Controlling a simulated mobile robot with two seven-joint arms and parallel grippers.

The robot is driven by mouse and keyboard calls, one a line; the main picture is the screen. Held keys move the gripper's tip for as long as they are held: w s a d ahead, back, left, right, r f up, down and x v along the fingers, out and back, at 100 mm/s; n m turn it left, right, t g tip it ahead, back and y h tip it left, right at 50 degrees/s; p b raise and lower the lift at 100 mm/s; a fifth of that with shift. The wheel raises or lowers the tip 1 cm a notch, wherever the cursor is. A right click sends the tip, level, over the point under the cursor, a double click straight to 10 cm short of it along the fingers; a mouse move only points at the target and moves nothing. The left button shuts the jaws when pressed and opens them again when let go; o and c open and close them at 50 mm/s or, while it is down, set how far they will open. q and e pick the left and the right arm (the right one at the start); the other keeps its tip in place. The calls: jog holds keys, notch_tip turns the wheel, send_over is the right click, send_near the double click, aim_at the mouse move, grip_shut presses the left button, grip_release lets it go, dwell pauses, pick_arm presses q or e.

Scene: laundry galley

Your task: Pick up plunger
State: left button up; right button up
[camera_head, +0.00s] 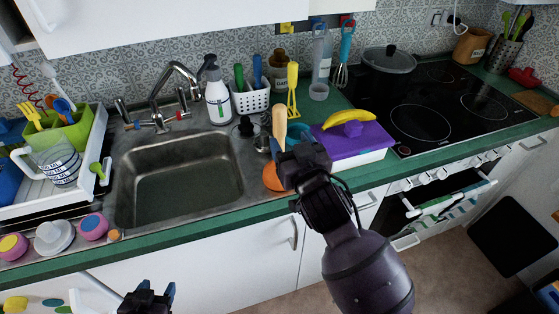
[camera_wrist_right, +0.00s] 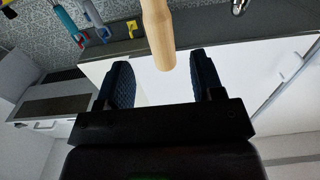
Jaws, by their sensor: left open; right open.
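The plunger stands on the counter at the sink's right edge. Its pale wooden handle (camera_head: 279,128) points up, and its orange cup (camera_head: 273,178) is partly hidden behind my right gripper (camera_head: 297,150). In the right wrist view the handle (camera_wrist_right: 157,32) comes down from the top edge, its rounded end at the gap between the two blue fingers of my right gripper (camera_wrist_right: 163,72). The fingers are apart, with clear space on both sides of the handle. My left gripper (camera_head: 147,298) is open and low at the bottom edge, away from the plunger.
A sink (camera_head: 180,180) lies left of the plunger. A purple-lidded box (camera_head: 352,148) with a banana (camera_head: 348,118) is to the right. A white utensil basket (camera_head: 251,98) and a soap bottle (camera_head: 217,98) stand behind. The stove (camera_head: 440,105) is further right.

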aim_at(283, 129)
jog(key=x, duration=0.3)
jog(key=shift+w, duration=0.15)
jog(key=shift+p+x, duration=0.35)
jog(key=shift+x, duration=2.4)
jog(key=shift+a, duration=0.1)
jog(key=c, duration=1)
